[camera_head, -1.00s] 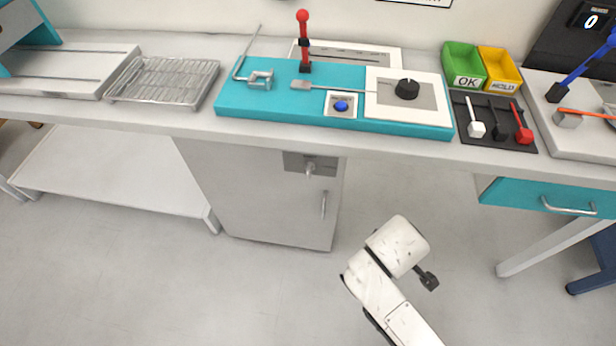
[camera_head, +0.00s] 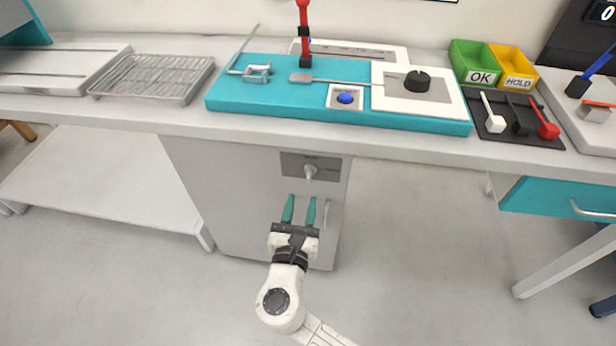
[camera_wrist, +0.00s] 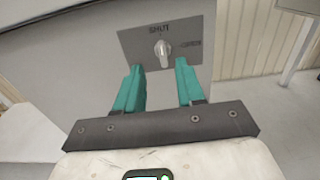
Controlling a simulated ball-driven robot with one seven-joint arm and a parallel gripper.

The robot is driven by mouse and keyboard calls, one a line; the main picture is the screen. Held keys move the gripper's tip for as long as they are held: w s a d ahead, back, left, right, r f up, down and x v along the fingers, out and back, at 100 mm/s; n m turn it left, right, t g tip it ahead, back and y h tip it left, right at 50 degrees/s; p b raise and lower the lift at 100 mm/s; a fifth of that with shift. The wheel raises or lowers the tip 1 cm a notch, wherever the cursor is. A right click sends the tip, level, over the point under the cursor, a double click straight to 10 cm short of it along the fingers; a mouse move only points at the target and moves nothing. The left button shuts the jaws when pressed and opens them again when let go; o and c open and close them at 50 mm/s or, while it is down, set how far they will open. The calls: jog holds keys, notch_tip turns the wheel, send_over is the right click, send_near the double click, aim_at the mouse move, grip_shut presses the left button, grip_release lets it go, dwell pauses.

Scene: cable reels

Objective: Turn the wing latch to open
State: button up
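The wing latch (camera_head: 310,172) is a small light-grey knob on a dark grey plate (camera_head: 290,165) at the top of the grey cabinet door under the bench. In the wrist view the wing latch (camera_wrist: 162,50) stands upright, pointing at the word "SHUT"; another label sits to its right. My gripper (camera_head: 299,198) has teal fingers and is open and empty, just below the latch in the head view. In the wrist view my gripper (camera_wrist: 158,72) has its fingertips on either side of the latch's line, seemingly short of it.
The cabinet (camera_head: 240,190) has a vertical bar handle (camera_head: 327,215) right of my gripper. The bench edge (camera_head: 250,131) overhangs above. A teal panel (camera_head: 250,100) with levers and knobs lies on the bench. Open floor lies right of the cabinet.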

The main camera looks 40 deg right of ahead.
aim_at(308, 175)
jog(key=b+x, duration=0.1)
jog(key=x, duration=0.8)
jog(key=shift+d, duration=0.1)
jog(key=shift+f, duration=0.1)
grip_shut()
